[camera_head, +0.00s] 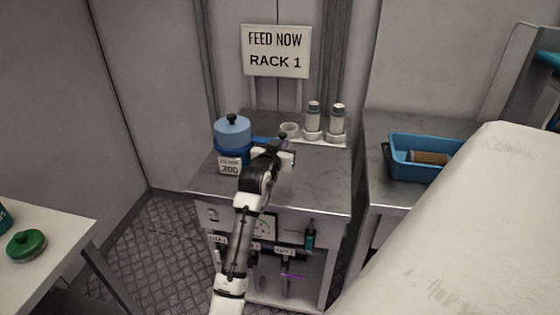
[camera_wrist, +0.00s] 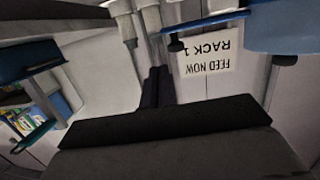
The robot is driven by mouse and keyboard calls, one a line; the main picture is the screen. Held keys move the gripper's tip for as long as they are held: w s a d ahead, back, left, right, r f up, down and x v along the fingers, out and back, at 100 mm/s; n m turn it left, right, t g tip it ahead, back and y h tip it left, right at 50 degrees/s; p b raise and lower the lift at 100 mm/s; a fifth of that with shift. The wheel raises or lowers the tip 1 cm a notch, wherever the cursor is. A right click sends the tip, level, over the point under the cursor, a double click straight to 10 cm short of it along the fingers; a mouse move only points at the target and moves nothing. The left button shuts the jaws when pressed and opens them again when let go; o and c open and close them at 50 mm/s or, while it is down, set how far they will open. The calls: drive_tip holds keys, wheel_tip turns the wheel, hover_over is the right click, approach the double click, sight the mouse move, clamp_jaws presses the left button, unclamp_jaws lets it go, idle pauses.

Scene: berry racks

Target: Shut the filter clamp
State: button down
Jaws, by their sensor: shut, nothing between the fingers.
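A blue canister (camera_head: 232,145) with a lighter blue lid and black knob stands on the left of the grey cabinet top. A blue bar (camera_head: 262,140) reaches right from it behind my gripper; this may be the filter clamp's lever, but its state is unclear. My gripper (camera_head: 286,157) is right of the canister, above the cabinet top. In the wrist view the fingers (camera_wrist: 157,88) are together and empty. The upside-down wrist view also shows the blue lid (camera_wrist: 292,28) at the upper right.
A card reading 200 (camera_head: 230,166) is at the canister's front. A small white cup (camera_head: 289,130) and two capped bottles (camera_head: 313,116) stand behind my gripper. A blue tray (camera_head: 396,165) is on the right counter. The cabinet top's front right is clear.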

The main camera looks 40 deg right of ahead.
drive_tip(key=s+a+r+b, duration=0.1)
drive_tip(key=s+a+b, duration=0.1)
drive_tip(key=s+a, duration=0.4)
drive_tip(key=shift+a+r, duration=0.2)
drive_tip(key=shift+a, duration=0.05)
